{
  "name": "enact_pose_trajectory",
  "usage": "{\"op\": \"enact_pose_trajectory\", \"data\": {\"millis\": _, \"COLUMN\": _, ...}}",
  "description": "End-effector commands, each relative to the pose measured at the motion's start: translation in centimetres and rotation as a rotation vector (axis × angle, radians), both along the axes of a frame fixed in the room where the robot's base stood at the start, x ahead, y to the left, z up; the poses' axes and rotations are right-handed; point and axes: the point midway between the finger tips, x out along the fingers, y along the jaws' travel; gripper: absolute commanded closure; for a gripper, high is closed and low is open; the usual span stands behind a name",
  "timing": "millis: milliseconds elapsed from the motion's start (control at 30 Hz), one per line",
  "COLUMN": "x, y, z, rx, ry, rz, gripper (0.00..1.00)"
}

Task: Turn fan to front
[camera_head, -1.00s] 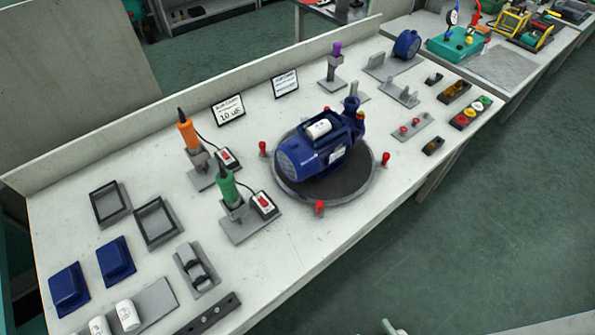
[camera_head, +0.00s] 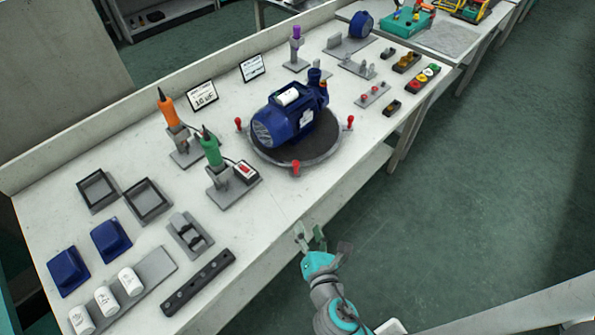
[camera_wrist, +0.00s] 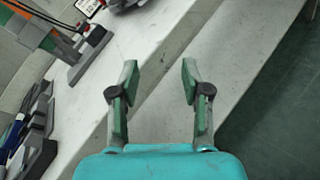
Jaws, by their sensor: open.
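A blue pump (camera_head: 290,122) lies on a round dark turntable (camera_head: 262,157) with a grey rim. Its grilled fan end faces left and toward the front edge of the table, and its ports are at the back right. Red-knobbed pegs (camera_head: 296,167) stand around the turntable rim. My gripper (camera_head: 312,236) is open and empty beside the table's front edge, below and apart from the turntable. In the wrist view my gripper (camera_wrist: 157,80) shows two parted fingers over the table edge, with nothing between them. The pump is not in the wrist view.
Orange (camera_head: 166,106) and green (camera_head: 211,150) screwdrivers stand in holders left of the turntable. White capacitors (camera_head: 130,281), blue covers (camera_head: 110,240) and grey frames (camera_head: 148,202) lie at the left. Button parts (camera_head: 420,78) lie at the right. The table strip before the turntable is clear.

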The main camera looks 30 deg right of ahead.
Motion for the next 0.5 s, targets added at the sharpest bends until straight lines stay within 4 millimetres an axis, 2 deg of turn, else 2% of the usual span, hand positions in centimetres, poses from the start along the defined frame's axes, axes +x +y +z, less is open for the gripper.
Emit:
{"op": "enact_pose_trajectory", "data": {"millis": 100, "x": 2.3, "y": 0.0, "z": 1.3, "rx": -0.155, "ry": -0.001, "rz": -0.016, "gripper": 0.53}}
{"op": "enact_pose_trajectory", "data": {"millis": 300, "x": 5.3, "y": -0.1, "z": 3.8, "rx": -0.406, "ry": 0.008, "rz": -0.062, "gripper": 0.53}}
{"op": "enact_pose_trajectory", "data": {"millis": 500, "x": 7.2, "y": -0.1, "z": 5.9, "rx": -0.576, "ry": 0.021, "rz": -0.109, "gripper": 0.53}}
